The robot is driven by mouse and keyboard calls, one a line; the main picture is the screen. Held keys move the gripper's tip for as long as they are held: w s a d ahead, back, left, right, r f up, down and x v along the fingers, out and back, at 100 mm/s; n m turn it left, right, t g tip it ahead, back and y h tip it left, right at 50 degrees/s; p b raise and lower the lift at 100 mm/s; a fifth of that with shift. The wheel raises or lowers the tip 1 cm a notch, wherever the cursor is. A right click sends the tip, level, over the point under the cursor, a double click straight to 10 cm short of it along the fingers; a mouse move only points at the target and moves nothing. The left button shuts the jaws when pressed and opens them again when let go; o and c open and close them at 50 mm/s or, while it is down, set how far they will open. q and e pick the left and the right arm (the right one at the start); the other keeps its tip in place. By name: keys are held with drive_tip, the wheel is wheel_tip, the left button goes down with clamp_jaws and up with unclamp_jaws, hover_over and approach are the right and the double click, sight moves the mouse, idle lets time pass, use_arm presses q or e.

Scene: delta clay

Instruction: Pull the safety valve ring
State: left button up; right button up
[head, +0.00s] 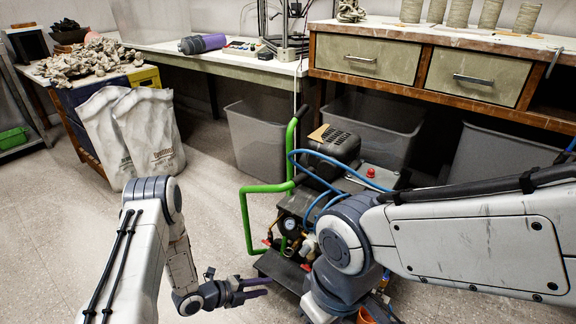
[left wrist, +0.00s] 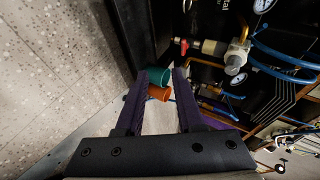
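The compressor (head: 300,205), with a green tube handle, stands on the floor at centre. Its pressure gauge (head: 291,224), brass fittings and red valve handles show at its front. In the left wrist view, a red-handled valve (left wrist: 186,44) and a brass fitting (left wrist: 236,52) sit at upper right. I cannot clearly pick out the safety valve ring. My left gripper (head: 262,288) is low in front of the compressor. In the left wrist view its purple fingers (left wrist: 160,100) are apart, with nothing held. My right arm covers part of the compressor; its gripper is not in view.
Blue hoses (head: 310,160) loop over the compressor. Grey bins (head: 262,135) stand behind it under the benches. White sacks (head: 145,135) lean at the left. Teal (left wrist: 150,77) and orange (left wrist: 158,93) round objects lie beyond my left fingertips. The floor left of the compressor is clear.

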use_arm(q)
drive_tip(key=w+d+r+n+y+p, duration=0.1)
drive_tip(key=w+r+n+y, duration=0.15)
drive_tip(key=r, duration=0.35)
drive_tip(key=w+r+n+y+p, duration=0.1)
drive_tip(key=w+r+n+y, duration=0.15)
drive_tip(key=r, duration=0.35)
drive_tip(key=s+d+r+n+g+y+p, duration=0.1)
drive_tip(key=s+r+n+y+p, duration=0.3)
drive_tip(key=r, duration=0.8)
drive_tip(key=s+r+n+g+p, duration=0.15)
drive_tip(key=s+r+n, duration=0.3)
drive_tip(key=s, duration=0.45)
drive_tip(key=s+d+r+n+g, duration=0.1)
drive_tip(key=s+r+n+g, duration=0.15)
drive_tip(key=s+r, duration=0.55)
drive_tip(key=s+r+n+g, duration=0.1)
drive_tip(key=s+r+n, duration=0.25)
drive_tip(key=s, duration=0.75)
wheel_tip(320, 180, up, 37)
drive_tip(key=p, duration=3.8)
drive_tip(key=shift+w+f+n, duration=0.15)
drive_tip(key=shift+w+n, duration=0.2)
drive_tip(key=shift+w, duration=0.1)
drive_tip(key=shift+d, duration=0.1)
